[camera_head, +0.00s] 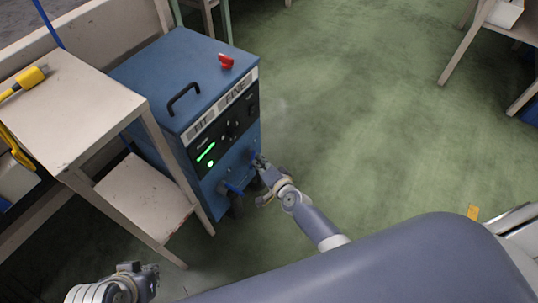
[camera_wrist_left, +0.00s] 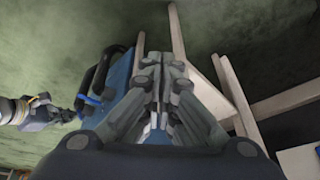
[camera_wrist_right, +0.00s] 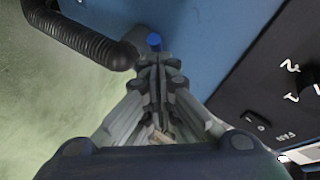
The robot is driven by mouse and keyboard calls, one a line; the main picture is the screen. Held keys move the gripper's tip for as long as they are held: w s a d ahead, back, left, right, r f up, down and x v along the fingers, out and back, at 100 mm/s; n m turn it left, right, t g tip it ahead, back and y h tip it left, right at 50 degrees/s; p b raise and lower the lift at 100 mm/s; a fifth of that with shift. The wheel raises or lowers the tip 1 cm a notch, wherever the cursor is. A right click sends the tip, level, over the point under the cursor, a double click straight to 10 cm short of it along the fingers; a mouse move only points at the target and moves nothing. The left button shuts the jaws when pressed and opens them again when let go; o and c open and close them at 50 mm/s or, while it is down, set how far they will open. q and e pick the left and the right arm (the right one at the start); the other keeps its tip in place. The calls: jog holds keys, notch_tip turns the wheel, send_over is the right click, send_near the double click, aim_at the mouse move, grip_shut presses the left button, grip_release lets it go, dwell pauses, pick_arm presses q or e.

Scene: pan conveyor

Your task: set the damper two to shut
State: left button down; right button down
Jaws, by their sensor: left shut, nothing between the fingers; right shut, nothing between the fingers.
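A blue machine (camera_head: 165,85) stands left of centre, with a black control panel on its front. Two blue-handled levers sit low on that front: one (camera_head: 232,188) at left, the other (camera_head: 252,154) at right. I cannot read which is damper two. My right gripper (camera_head: 261,162) is shut at the right lever, and whether it touches is unclear. In the right wrist view a blue tip (camera_wrist_right: 154,41) shows just beyond the closed fingers (camera_wrist_right: 157,62). My left gripper (camera_head: 152,273) is shut and empty at the lower left, apart from the machine.
A beige table (camera_head: 75,105) with a yellow tool (camera_head: 24,82) stands left of the machine. A red switch (camera_head: 226,61) and black handle (camera_head: 184,98) are on its top. A black corrugated hose (camera_wrist_right: 85,40) runs beside my right gripper.

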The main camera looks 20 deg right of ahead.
jog(key=shift+a+r+h, duration=0.1)
jog(key=shift+a+h, duration=0.15)
jog(key=shift+h, duration=0.05)
jog(key=shift+w+a+m+h+p, duration=0.2)
jog(key=shift+a+m+h+p, duration=0.7)
jog(key=shift+a, duration=0.25)
pick_arm(q)
jog(key=shift+s+a+r+g, duration=0.1)
jog(key=shift+s+r+g, duration=0.2)
jog(key=shift+s+r, duration=0.2)
pick_arm(e)
jog(key=shift+a, duration=0.1)
pick_arm(q)
jog(key=shift+w+r, duration=0.1)
jog(key=shift+r, duration=0.5)
pick_arm(e)
jog(key=shift+w+d, duration=0.45)
jog(key=shift+d, duration=0.3)
